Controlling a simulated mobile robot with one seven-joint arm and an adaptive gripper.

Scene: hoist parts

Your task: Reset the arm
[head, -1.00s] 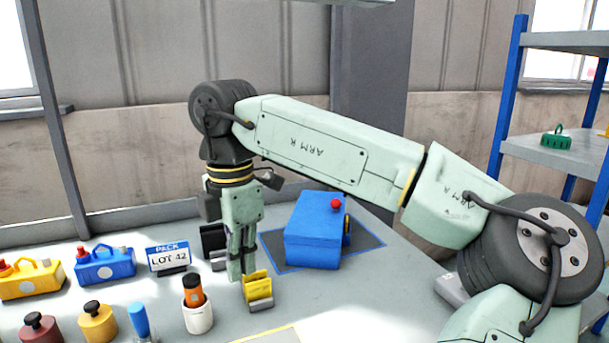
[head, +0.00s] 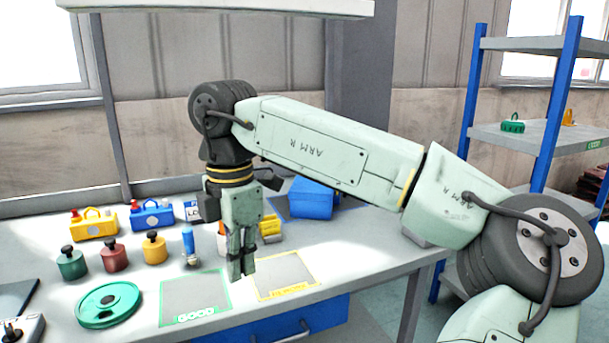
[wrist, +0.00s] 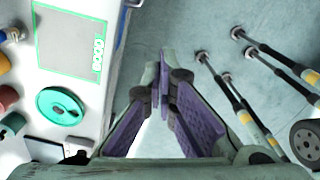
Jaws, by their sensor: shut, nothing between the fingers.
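My gripper (head: 241,267) points down with its fingers together and nothing between them. In the head view it shows in front of the table, overlapping the gap between the two marked areas. In the wrist view my gripper (wrist: 168,85) is over the bare floor, with the table's edge to its left. My arm reaches in from the right, bent at the elbow, with its wrist hanging down.
The table (head: 390,262) holds a green disc (head: 108,305), a blue box (head: 311,199), yellow and blue cases and several knobbed weights. A "GOOD" outline (head: 195,296) and a yellow outline (head: 283,275) lie empty. A blue shelf rack (head: 550,110) stands right. Floor is clear beneath my gripper.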

